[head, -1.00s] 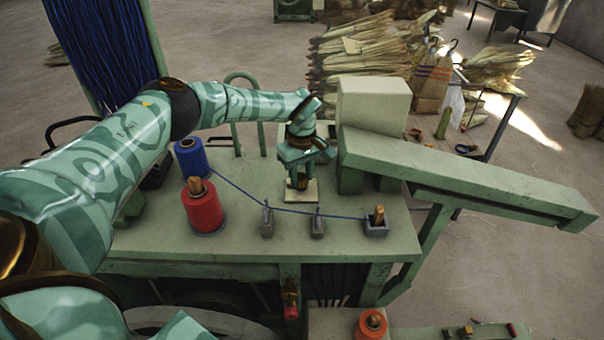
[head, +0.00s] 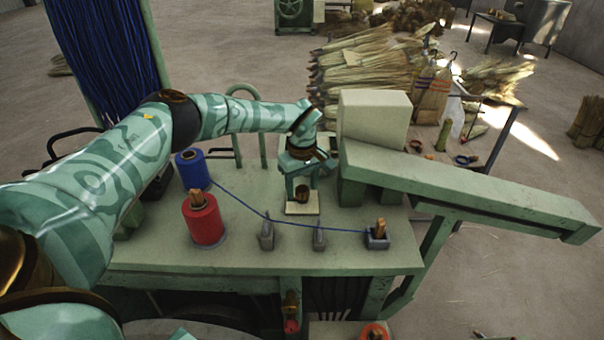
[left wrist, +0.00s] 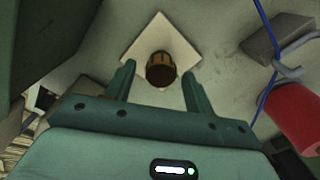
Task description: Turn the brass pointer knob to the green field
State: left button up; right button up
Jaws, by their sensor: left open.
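The brass pointer knob (head: 303,194) stands on a pale square plate (head: 302,209) on the green bench. In the left wrist view the knob (left wrist: 161,69) is a dark-topped round cap with brass sides, on the plate (left wrist: 133,45) set like a diamond. My left gripper (head: 303,185) is open just behind and above the knob. In the left wrist view its two fingers (left wrist: 158,80) point towards the knob, one on each side, with gaps; they do not appear to touch it. My right gripper is not in view.
A red spool (head: 203,219) and a blue spool (head: 191,169) stand left of the plate. A blue cord (head: 250,207) runs past grey guides (head: 267,236) to a small grey box (head: 377,238). A cream block (head: 373,118) and green chute (head: 470,189) stand right.

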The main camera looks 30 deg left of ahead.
aim_at(302, 188)
pick_arm(q)
notch_tip(302, 188, up, 16)
jog(key=b, duration=0.3)
jog(key=shift+a, duration=0.1)
dwell(0.3)
